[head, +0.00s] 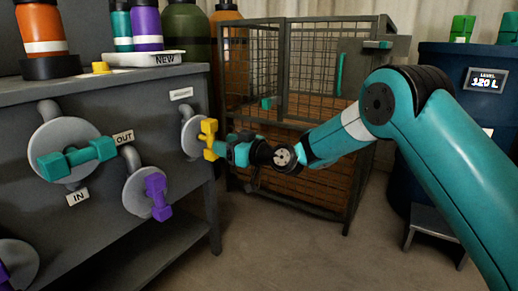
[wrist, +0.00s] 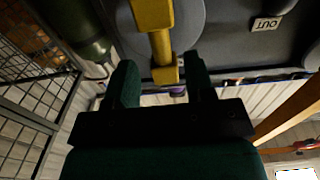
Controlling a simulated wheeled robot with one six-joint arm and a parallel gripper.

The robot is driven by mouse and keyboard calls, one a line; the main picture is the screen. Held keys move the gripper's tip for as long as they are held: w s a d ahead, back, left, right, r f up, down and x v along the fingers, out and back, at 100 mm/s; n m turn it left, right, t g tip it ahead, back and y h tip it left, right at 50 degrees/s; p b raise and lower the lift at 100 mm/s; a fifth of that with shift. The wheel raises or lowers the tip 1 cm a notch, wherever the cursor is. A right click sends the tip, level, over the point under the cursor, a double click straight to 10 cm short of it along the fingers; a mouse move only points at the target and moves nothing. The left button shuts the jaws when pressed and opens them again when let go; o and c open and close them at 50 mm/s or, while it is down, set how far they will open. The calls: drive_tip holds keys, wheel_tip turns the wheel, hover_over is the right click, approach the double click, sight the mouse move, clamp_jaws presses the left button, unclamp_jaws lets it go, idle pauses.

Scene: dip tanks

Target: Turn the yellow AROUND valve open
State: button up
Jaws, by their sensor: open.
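The yellow valve handle (head: 209,139) sits on a round grey plate (head: 190,136) at the right end of the dark tank front. It looks roughly upright in the head view. A small label (head: 181,93) above it is too small to read. My gripper (head: 220,146) is right at the handle. In the wrist view the yellow handle (wrist: 155,35) runs down the middle, with its near end between the two open fingers of my gripper (wrist: 161,68). There are gaps on both sides. Contact is not clear.
A teal valve (head: 78,159) by the OUT and IN labels and a purple valve (head: 156,196) are to the left. Bottles and a tray marked NEW (head: 146,59) stand on top. A wire cage (head: 310,80) and a blue barrel (head: 445,90) are to the right. Open floor lies in front.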

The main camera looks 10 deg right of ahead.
drive_tip(key=p+v, duration=0.1)
drive_tip(key=v, duration=1)
drive_tip(key=shift+s+d, duration=0.3)
drive_tip(key=s+a+r+n+g+h+p, duration=0.1)
drive_tip(key=s+a+r+g+h+p, duration=0.15)
drive_tip(key=s+r+g, duration=0.4)
drive_tip(key=s+a+r+g+h+p, duration=0.1)
drive_tip(key=s+r+p, duration=0.2)
drive_tip(key=s, duration=0.7)
drive_tip(key=s+d+r+m+g+h+p, duration=0.1)
drive_tip(key=s+d+m+g+h+p, duration=0.3)
drive_tip(key=s, duration=0.6)
drive_tip(key=s+d+r+t+h, duration=0.1)
drive_tip(key=s+d+h, duration=0.2)
drive_tip(key=s+d, duration=0.45)
wheel_tip(320, 180, up, 38)
drive_tip(key=s+a+p, duration=0.1)
drive_tip(key=p, duration=3.6)
drive_tip(key=shift+s+m, duration=0.3)
drive_tip(key=shift+s, duration=0.05)
drive_tip(key=shift+g+y, duration=0.25)
drive_tip(key=shift+c, duration=0.2)
drive_tip(key=shift+f, duration=0.1)
drive_tip(key=shift+c, duration=0.4)
